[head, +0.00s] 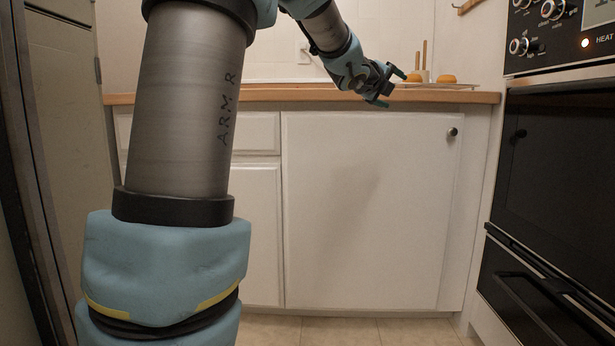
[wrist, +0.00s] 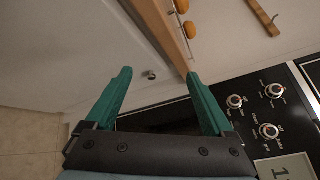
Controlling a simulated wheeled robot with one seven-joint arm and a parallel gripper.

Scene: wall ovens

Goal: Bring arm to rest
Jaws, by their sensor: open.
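My gripper (head: 390,84) is at the end of my outstretched arm, in front of the counter's edge in the head view. Its two green fingers stand apart with nothing between them, as the wrist view (wrist: 160,100) also shows. In the wrist view the fingers point toward the white cabinet door and the counter edge. My arm crosses the left and upper middle of the head view and hides part of the cabinets.
A wooden-edged counter (head: 300,95) runs above white cabinets (head: 360,210). Orange round things (head: 446,79) sit on a board on it. A black wall oven (head: 560,170) stands at right, with control knobs (wrist: 268,131). Tiled floor (head: 350,331) shows below.

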